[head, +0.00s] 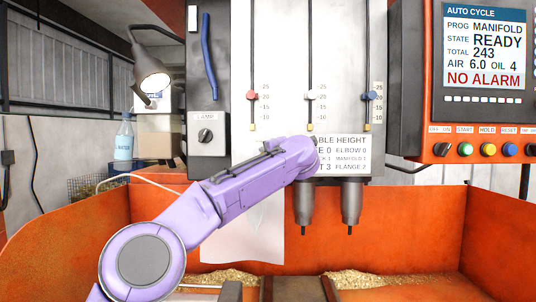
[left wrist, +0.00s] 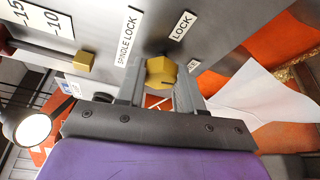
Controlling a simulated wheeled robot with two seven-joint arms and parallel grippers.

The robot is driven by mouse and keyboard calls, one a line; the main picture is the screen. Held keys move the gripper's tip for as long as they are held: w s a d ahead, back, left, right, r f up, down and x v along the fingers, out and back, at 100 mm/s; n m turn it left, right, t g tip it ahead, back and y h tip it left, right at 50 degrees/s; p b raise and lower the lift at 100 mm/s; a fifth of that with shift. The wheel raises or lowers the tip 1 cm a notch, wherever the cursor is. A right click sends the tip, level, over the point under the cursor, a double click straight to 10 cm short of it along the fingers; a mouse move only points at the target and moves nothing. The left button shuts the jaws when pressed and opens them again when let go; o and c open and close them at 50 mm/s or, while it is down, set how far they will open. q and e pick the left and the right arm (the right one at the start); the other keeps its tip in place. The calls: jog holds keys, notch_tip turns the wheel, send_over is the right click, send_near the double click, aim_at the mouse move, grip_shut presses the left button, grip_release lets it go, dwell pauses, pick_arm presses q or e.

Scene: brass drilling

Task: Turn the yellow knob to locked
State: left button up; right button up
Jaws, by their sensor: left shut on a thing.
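The yellow knob (left wrist: 160,72) shows in the left wrist view, on the grey machine panel beside a SPINDLE LOCK label (left wrist: 128,36). A LOCK label (left wrist: 182,26) is above and right of it, and a smaller label (left wrist: 193,65), too small to read, is to its right. A short dark line marks the knob's face; I cannot tell its setting surely. My left gripper (left wrist: 158,82) is shut on the knob, one finger on each side. In the head view my purple left arm hides the knob and the fingers. My right gripper is in neither view.
Three sliders with red, white and blue handles (head: 370,96) run down the panel above my wrist. Two spindles (head: 304,205) hang just right of it. An orange tray wall (head: 420,235) surrounds brass chips. A white sheet (head: 245,235) hangs below the panel.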

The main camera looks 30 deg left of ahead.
pick_arm(q)
jog(key=shift+s+a+n+t+h, duration=0.1)
jog(key=shift+n+t+h, duration=0.1)
jog(key=shift+n+h, duration=1.25)
jog(key=shift+a+n+t+h, duration=0.15)
jog(key=shift+n+h, duration=0.55)
jog(key=shift+n, duration=1.5)
jog(key=shift+s+n+t+h, duration=0.1)
jog(key=shift+n+t+h, duration=0.15)
jog(key=shift+n+h, duration=1.2)
jog(key=shift+r+n+y, duration=0.1)
jog(key=shift+n+y, duration=0.2)
jog(key=shift+n, duration=0.2)
jog(key=o, duration=1)
jog(key=shift+o, duration=0.2)
